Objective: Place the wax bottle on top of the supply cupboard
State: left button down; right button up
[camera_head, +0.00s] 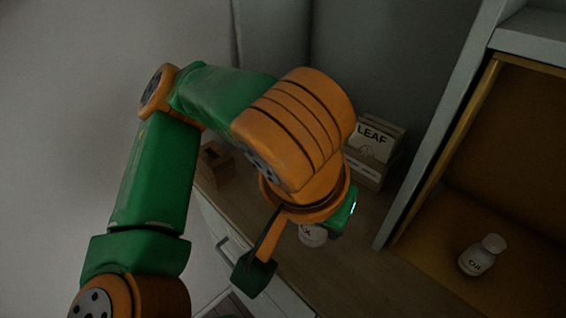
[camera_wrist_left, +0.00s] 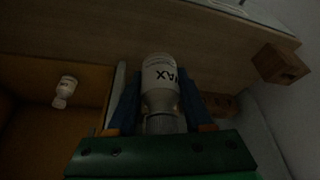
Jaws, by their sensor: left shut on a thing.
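The wax bottle (camera_head: 312,236) is white and mostly hidden behind my left wrist in the head view. In the left wrist view the wax bottle (camera_wrist_left: 160,80) shows its WAX label, with its grey cap towards my palm. My left gripper (camera_head: 300,245) is shut on it; both fingers (camera_wrist_left: 158,103) flank the bottle in the wrist view. The bottle is over the wooden top of a pale cupboard (camera_head: 350,280) with a drawer handle. I cannot tell whether its base touches that top. My right gripper is not in view.
A LEAF box (camera_head: 372,145) stands in a holder at the back of the wooden top. A small wooden block (camera_head: 216,163) is at its left end. At right, an open yellow-lined compartment (camera_head: 430,235) holds a white oil bottle (camera_head: 482,256). An upright pale panel (camera_head: 437,125) edges it.

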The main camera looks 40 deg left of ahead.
pick_arm(q)
jog(key=shift+s+d+f+b, duration=0.15)
jog(key=shift+s+b, duration=0.2)
jog(key=shift+s, duration=0.3)
jog(key=w+a+f, duration=0.6)
jog(key=w, duration=0.1)
jog(key=w+a+f, duration=0.3)
jog(key=shift+w+a+f, duration=0.1)
jog(key=shift+w+f, duration=0.2)
jog(key=shift+f, duration=0.05)
notch_tip(320, 180, down, 3)
jog(key=shift+w, duration=0.1)
jog(key=shift+f+b, duration=0.3)
jog(key=shift+b, duration=0.2)
jog(key=shift+c, duration=1.5)
grip_release()
jog(key=shift+r, duration=0.1)
jog(key=shift+r+p, duration=0.15)
jog(key=shift+p, duration=0.15)
jog(key=v, duration=1.2)
jog(key=shift+p, duration=0.4)
